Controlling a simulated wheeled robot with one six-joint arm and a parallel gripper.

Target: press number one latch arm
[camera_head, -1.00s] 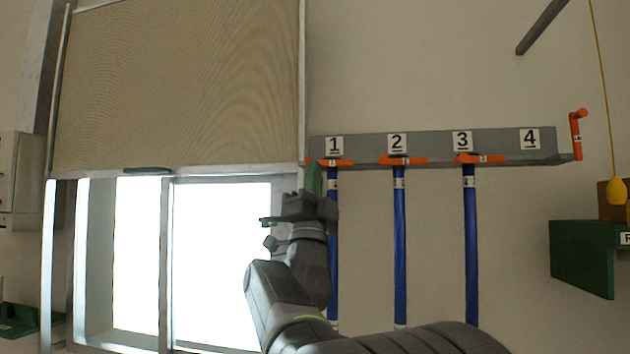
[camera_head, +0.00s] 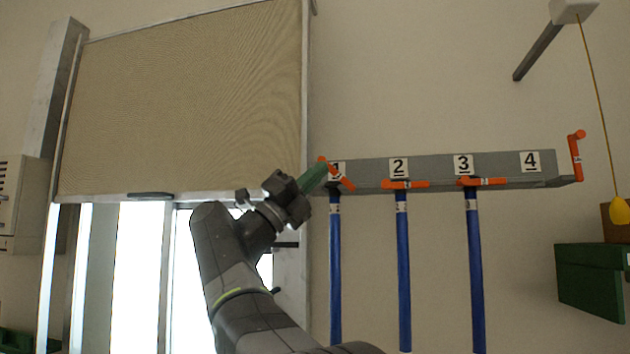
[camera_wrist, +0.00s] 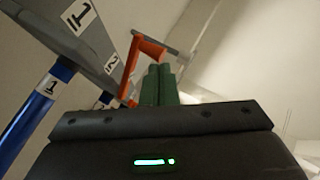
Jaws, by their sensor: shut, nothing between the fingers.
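The number one latch arm (camera_head: 340,178) is orange and sits at the left end of the grey rail, slanting down to the right across the number 1 label. Below it hangs a blue rod (camera_head: 335,265). My gripper (camera_head: 321,168) is shut, its green fingers at the upper left end of this latch arm; whether they touch cannot be told. In the wrist view, the green fingertips (camera_wrist: 159,70) are together and empty, right beside the orange latch arm (camera_wrist: 130,75). The blue rod tagged 1 (camera_wrist: 35,108) is at the left.
The grey rail (camera_head: 435,170) also carries level orange latch arms at number 2 (camera_head: 405,184) and number 3 (camera_head: 482,181), each above a blue rod. The number 4 latch arm (camera_head: 576,155) stands upright with no rod below. A window with a beige blind (camera_head: 180,105) is at left.

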